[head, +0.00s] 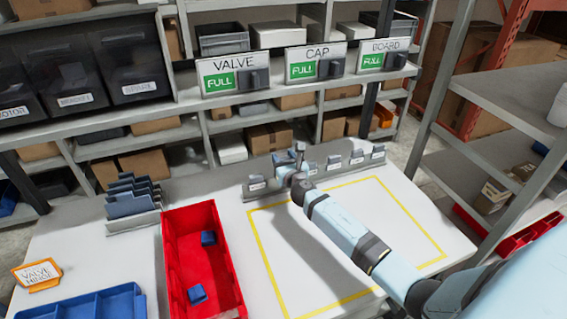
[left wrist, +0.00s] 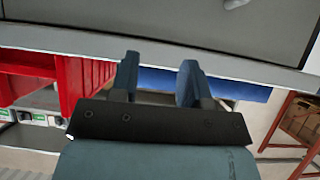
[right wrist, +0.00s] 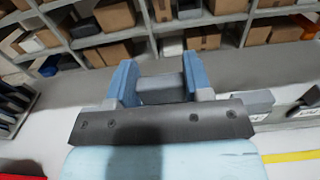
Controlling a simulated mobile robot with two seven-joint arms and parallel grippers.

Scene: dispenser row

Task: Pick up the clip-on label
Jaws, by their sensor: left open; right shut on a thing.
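Several grey clip-on labels with white faces stand in a row at the back of the table, among them one at the left end (head: 257,186) and one at the right end (head: 378,152). My right gripper (head: 292,165) is at the left part of this row. In the right wrist view its blue fingers are shut on a grey clip-on label (right wrist: 161,90). The label's printed face is hidden there. My left gripper shows only in the left wrist view (left wrist: 157,78). It is open, with nothing between its fingers, close to the table's edge.
A red bin (head: 175,262) holds two small blue pieces. A grey rack (head: 133,222) with dark plates stands left of it. A blue tray (head: 85,308) and an orange-framed sign (head: 38,274) are front left. The yellow-outlined area (head: 330,250) is clear beneath my right arm.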

